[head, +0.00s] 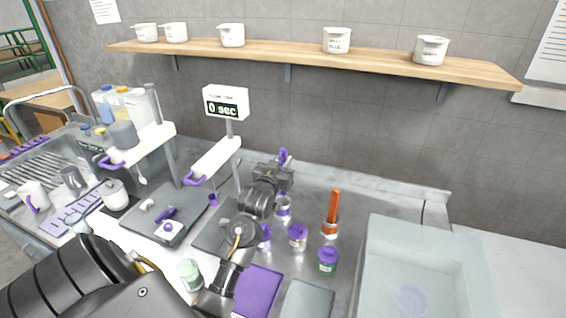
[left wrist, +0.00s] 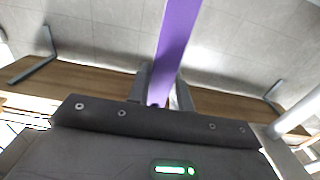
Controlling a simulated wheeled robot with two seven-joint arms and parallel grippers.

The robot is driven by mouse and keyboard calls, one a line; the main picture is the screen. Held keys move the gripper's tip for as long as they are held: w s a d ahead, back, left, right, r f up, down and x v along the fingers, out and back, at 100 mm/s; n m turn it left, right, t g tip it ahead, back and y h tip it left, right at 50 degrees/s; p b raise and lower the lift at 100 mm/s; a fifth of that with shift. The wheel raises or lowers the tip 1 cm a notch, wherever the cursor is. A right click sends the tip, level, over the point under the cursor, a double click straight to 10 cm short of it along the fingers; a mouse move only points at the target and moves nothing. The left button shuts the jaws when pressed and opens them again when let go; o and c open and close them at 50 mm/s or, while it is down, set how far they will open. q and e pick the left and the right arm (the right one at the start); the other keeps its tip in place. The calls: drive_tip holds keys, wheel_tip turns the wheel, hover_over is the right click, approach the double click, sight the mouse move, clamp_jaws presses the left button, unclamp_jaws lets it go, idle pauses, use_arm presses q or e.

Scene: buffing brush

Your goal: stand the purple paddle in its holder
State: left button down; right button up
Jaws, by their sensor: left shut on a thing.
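My left gripper (head: 283,170) is shut on the purple paddle (head: 283,156), whose upper end shows above the fingers in the head view. In the left wrist view the purple paddle (left wrist: 177,45) runs up and away between the two fingers (left wrist: 161,92). A clear jar with a purple band (head: 283,208) stands just below the gripper and may be the holder. The gripper hides part of the space above it. I cannot tell whether the paddle's lower end touches anything. My right gripper is not in view.
An orange stick (head: 333,207) stands upright in a small jar to the right. Jars with purple lids (head: 298,231) and green contents (head: 327,262) stand nearby. A large clear bin (head: 370,275) is at the right.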

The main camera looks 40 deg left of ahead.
use_arm(q)
drive_tip(key=shift+f+b, duration=1.85)
drive_tip(key=shift+f, duration=1.75)
drive_tip(key=c, duration=1.2)
unclamp_jaws()
drive_tip(key=shift+o, duration=0.2)
drive_tip(key=shift+r, duration=0.55)
drive_tip(key=s+d+r+p, duration=0.2)
drive_tip(key=s+d+r, duration=0.6)
drive_tip(key=s+r, duration=0.3)
drive_tip(key=shift+d+r, duration=0.2)
drive_tip(key=shift+r, duration=0.3)
